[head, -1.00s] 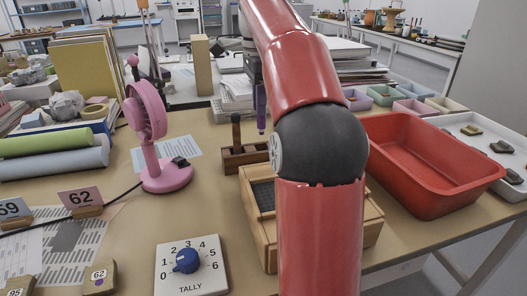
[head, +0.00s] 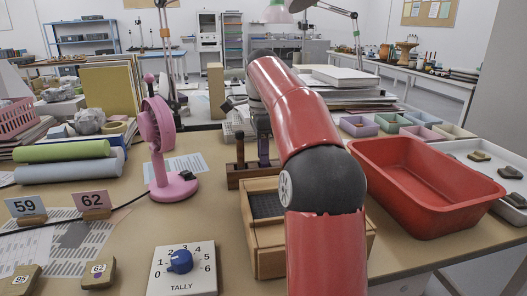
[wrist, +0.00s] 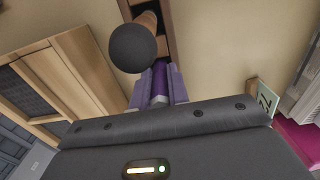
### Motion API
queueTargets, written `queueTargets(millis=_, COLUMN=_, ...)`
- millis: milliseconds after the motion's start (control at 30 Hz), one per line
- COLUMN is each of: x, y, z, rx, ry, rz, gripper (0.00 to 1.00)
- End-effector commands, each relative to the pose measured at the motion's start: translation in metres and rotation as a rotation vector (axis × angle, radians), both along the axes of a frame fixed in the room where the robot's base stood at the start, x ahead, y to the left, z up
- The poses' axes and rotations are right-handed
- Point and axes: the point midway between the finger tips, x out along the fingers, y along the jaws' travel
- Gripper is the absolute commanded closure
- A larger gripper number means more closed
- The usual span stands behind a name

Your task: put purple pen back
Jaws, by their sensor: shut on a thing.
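The purple pen (wrist: 160,78) is between the two fingers of my gripper (wrist: 160,95) in the wrist view. In the head view the pen (head: 263,152) hangs upright below my dark wrist, at the right part of the wooden pen holder (head: 238,182). Its lower end meets the holder there; I cannot tell how deep it sits in a hole. A dark-topped brown handle (head: 240,152) stands upright in the holder, left of the pen. It also shows close in front of the fingers in the wrist view (wrist: 136,46).
A wooden box with a dark mesh inset (head: 266,205) stands in front of the holder. A pink fan (head: 163,150) is to the left. A red tray (head: 425,185) is to the right. A tally dial (head: 184,270) lies at the front.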

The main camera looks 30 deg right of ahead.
Motion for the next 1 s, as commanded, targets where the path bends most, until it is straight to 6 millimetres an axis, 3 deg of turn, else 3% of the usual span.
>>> queueTargets(millis=33, x=0.000, y=0.000, z=0.000, rx=0.000, ry=-0.001, rz=0.000, gripper=0.79)
queueTargets(millis=167, x=0.000, y=0.000, z=0.000, rx=0.000, ry=0.000, rz=0.000, gripper=0.62)
queueTargets(millis=600, x=0.000, y=0.000, z=-0.005, rx=0.000, ry=-0.002, rz=0.000, gripper=0.61)
queueTargets(millis=800, x=0.002, y=-0.005, z=0.045, rx=-0.002, ry=-0.002, rz=0.001, gripper=0.61)
queueTargets(millis=1000, x=0.003, y=-0.010, z=0.069, rx=0.000, ry=-0.002, rz=0.001, gripper=0.61)
